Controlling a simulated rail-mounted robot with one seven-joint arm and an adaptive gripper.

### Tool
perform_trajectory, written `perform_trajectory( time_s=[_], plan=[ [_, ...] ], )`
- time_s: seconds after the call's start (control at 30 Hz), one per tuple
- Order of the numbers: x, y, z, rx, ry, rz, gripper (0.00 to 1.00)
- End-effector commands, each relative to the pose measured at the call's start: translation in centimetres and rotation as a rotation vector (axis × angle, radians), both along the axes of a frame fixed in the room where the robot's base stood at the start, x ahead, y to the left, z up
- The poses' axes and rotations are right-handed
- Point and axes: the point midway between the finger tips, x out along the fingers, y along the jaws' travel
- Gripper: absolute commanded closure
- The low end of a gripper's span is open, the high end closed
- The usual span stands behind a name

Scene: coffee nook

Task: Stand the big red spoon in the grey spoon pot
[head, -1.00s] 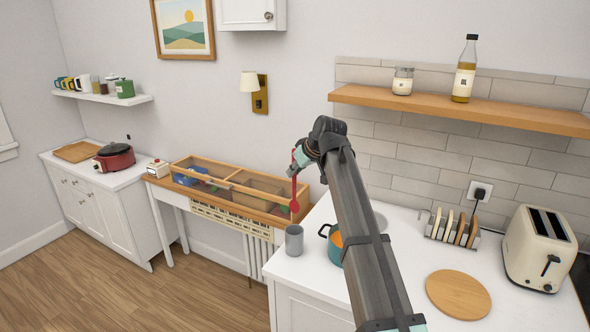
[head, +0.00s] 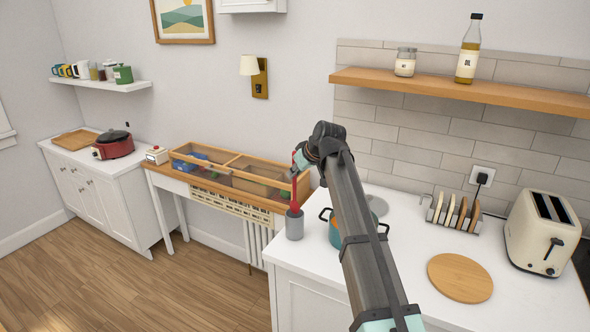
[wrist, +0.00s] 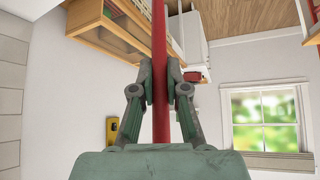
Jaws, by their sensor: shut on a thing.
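My gripper (head: 299,160) is shut on the handle of the big red spoon (head: 295,190). In the wrist view, my gripper (wrist: 160,88) has a finger on each side of the red handle (wrist: 161,118). The spoon hangs about upright with its bowl end down. The grey spoon pot (head: 294,226) stands upright at the left edge of the white counter. The spoon's bowl is at the pot's mouth and its lower tip is hidden. I cannot tell how deep it sits in the pot. The pot is not clearly seen in the wrist view.
A teal pot (head: 334,232) stands right of the grey pot, partly behind my arm. A wooden glass-topped case (head: 225,174) is to the left. A round board (head: 460,278), a toast rack (head: 451,211) and a toaster (head: 543,233) are on the counter's right.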

Motion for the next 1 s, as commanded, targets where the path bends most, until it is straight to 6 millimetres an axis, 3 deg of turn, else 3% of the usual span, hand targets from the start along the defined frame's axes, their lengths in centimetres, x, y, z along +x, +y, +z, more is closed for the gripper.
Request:
perform_trajectory(
  time_s=[0.6, 1.0],
  plan=[
    [0.0, 0.0, -4.5, 0.0, 0.0, 0.001, 1.0],
    [0.0, 0.0, -5.2, 0.0, -0.001, 0.001, 1.0]
  ],
)
